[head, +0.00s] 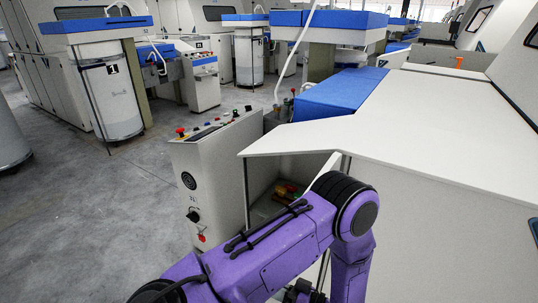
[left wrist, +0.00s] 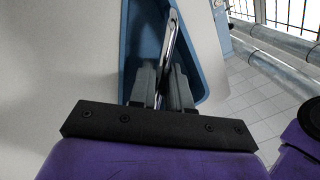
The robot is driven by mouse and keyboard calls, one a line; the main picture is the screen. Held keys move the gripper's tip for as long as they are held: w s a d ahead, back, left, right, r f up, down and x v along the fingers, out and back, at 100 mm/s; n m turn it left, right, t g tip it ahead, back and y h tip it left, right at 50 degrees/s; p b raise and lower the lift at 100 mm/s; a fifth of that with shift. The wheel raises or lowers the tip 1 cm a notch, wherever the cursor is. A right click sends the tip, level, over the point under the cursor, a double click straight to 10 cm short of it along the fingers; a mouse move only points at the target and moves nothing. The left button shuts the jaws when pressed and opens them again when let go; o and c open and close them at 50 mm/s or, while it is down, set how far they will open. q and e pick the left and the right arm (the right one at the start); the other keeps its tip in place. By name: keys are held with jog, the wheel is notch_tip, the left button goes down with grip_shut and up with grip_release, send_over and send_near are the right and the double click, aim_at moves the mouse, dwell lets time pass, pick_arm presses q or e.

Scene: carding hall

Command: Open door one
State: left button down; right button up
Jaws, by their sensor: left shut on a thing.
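In the left wrist view, a pale panel (left wrist: 60,70) has a blue recess (left wrist: 142,40) with a slim shiny metal handle (left wrist: 170,45) in it. I cannot tell whether this panel is door one. My left gripper (left wrist: 164,75) is shut on the handle, its grey fingers on either side of the bar. In the head view, my purple left arm comes in from the lower left, bends at a black joint and drops down in front of the white machine (head: 440,110). The handle is hidden there. My right gripper is not in view.
A control box (head: 205,180) with knobs and buttons stands left of the arm, beside an open-sided cavity under the machine's white top. A white cylinder marked 1 (head: 112,95) stands far left. Grey floor (head: 90,210) is clear at left. Other machines line the back.

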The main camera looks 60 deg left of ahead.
pick_arm(q)
jog(key=shift+d, duration=0.15)
dwell(0.3)
jog(key=c, duration=1.2)
grip_release()
jog(key=b+v, duration=0.3)
jog(key=v, duration=0.7)
jog(key=shift+w+d, duration=0.2)
jog(key=shift+d, duration=0.05)
jog(key=shift+s+a, duration=0.1)
